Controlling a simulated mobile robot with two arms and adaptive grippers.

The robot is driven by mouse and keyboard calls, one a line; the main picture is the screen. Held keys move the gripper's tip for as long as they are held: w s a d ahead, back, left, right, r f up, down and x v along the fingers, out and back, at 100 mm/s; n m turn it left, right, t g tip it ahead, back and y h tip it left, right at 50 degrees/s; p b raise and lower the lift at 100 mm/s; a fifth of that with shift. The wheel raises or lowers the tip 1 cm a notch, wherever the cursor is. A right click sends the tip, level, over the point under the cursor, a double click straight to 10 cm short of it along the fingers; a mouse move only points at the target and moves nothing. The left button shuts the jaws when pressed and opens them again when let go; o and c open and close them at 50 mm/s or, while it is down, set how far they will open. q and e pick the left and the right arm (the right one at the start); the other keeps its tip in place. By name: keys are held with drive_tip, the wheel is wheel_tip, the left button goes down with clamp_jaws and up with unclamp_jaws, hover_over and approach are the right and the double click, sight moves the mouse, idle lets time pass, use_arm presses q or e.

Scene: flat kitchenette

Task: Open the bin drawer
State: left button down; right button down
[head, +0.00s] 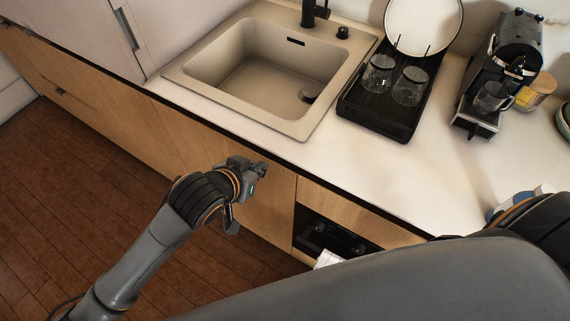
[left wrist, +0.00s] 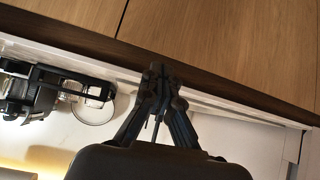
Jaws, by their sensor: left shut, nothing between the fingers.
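Light wood cabinet fronts run below the sink counter. The front under the sink (head: 268,208) appears flush with its neighbours; I cannot tell for sure that it is the bin drawer. My left gripper (head: 262,169) is shut and empty close to the upper part of this front, just below the counter edge. In the left wrist view the closed fingertips (left wrist: 160,72) overlap the dark strip (left wrist: 90,40) along the wood's edge. I cannot tell whether they touch it. My right gripper is out of view.
Above is the pale counter (head: 430,165) with a sink (head: 270,75), a black rack (head: 385,113) holding glasses, and a coffee machine (head: 497,75). A dark open niche (head: 330,238) lies to the right. Wooden floor (head: 75,185) is clear at left.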

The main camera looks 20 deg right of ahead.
sight(285, 168)
use_arm(q)
drive_tip(key=s+d+r+m, duration=0.1)
drive_tip(key=s+r, duration=0.2)
drive_tip(key=x, duration=0.9)
drive_tip(key=shift+d+f, duration=0.25)
drive_tip(key=shift+d, duration=0.15)
drive_tip(key=shift+s+a+p, duration=0.1)
drive_tip(key=shift+a+p, duration=0.1)
drive_tip(key=shift+p, duration=0.2)
